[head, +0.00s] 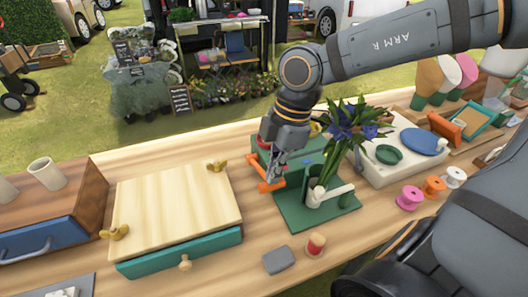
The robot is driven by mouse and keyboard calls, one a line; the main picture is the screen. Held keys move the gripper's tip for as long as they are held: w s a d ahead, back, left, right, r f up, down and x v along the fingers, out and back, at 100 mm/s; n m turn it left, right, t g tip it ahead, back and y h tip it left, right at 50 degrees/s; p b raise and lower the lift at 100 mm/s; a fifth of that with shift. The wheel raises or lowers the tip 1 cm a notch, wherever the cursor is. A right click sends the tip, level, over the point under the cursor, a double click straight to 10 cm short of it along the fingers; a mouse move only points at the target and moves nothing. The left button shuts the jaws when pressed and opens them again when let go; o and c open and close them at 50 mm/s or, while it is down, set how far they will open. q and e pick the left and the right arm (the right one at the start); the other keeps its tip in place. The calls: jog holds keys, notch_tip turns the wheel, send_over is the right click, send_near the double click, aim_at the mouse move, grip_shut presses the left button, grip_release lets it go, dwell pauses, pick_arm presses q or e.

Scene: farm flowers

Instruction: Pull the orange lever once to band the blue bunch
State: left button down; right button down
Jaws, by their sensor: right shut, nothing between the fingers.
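The orange lever (270,187) is at the left side of the green banding stand (290,214) on the wooden table. My right gripper (276,172) reaches down from above with its fingers shut and empty, right by the lever. Whether the fingertips touch the lever is hard to tell. The blue bunch (345,133), blue flowers with long green leaves, stands tilted in the stand, its stems going down by the green holder and a white bar. The gripper hides part of the stand's back. My left gripper is not in view.
A pale wooden press with brass wing nuts (178,207) lies left of the stand. A red spool (315,245) and a grey block (277,260) lie in front. Coloured spools (434,186) and a white tray (372,169) are to the right.

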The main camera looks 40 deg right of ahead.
aim_at(276, 187)
jog(key=shift+s+a+f+b, duration=0.1)
jog(key=shift+s+f+b, duration=0.15)
jog(key=shift+f, duration=0.2)
jog(key=shift+s+f+b, duration=0.1)
jog(key=shift+f+b, duration=0.1)
jog(key=shift+f, duration=0.25)
jog(key=shift+s+f, duration=0.15)
jog(key=shift+f, duration=0.1)
jog(key=shift+s+f+p, duration=0.15)
jog(key=shift+f+p, duration=0.2)
jog(key=shift+f, duration=0.25)
